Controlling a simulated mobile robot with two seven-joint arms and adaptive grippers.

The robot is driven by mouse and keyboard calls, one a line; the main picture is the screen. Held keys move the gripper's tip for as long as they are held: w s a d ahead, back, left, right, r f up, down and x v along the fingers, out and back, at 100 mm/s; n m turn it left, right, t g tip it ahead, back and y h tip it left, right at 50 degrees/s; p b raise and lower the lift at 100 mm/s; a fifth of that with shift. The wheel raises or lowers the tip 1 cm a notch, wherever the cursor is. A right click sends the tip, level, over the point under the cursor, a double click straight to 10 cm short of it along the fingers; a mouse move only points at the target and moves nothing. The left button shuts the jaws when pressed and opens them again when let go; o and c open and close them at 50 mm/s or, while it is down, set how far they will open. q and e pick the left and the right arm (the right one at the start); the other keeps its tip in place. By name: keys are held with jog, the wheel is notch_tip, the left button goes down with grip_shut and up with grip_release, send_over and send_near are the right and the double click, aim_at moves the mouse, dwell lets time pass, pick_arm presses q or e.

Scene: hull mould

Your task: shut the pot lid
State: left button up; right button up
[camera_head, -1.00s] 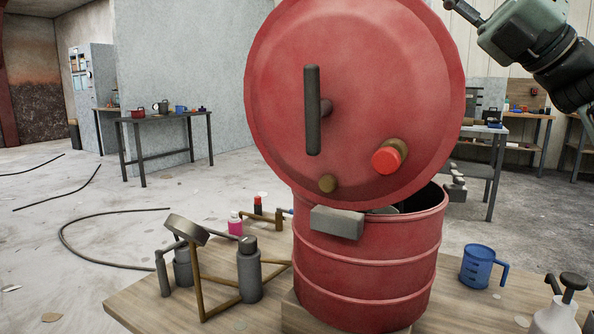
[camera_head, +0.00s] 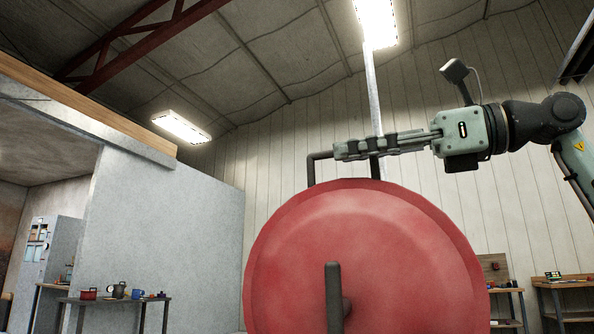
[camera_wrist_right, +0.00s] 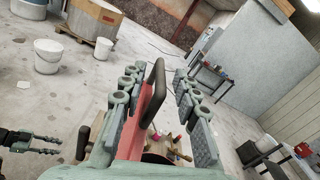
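The red pot lid (camera_head: 400,255) stands raised and open, its inner face with a dark upright bar toward the head camera. A dark bent handle (camera_head: 314,166) rises behind its upper edge. My right gripper (camera_head: 345,149) reaches in from the right, level with the handle, above the lid's rim. In the right wrist view, the gripper's (camera_wrist_right: 160,82) fingers are spread, with the handle (camera_wrist_right: 153,88) and the edge-on lid (camera_wrist_right: 146,115) between them; contact cannot be told. My left gripper (camera_wrist_right: 48,144) shows at the lower left, fingers apart and empty. The pot body is below the head view.
Workbenches (camera_head: 565,284) stand at the far right.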

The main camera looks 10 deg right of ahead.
aim_at(315, 157)
jog(key=x, duration=0.6)
jog(key=shift+w+a, duration=0.2)
jog(key=shift+a, duration=0.05)
grip_shut()
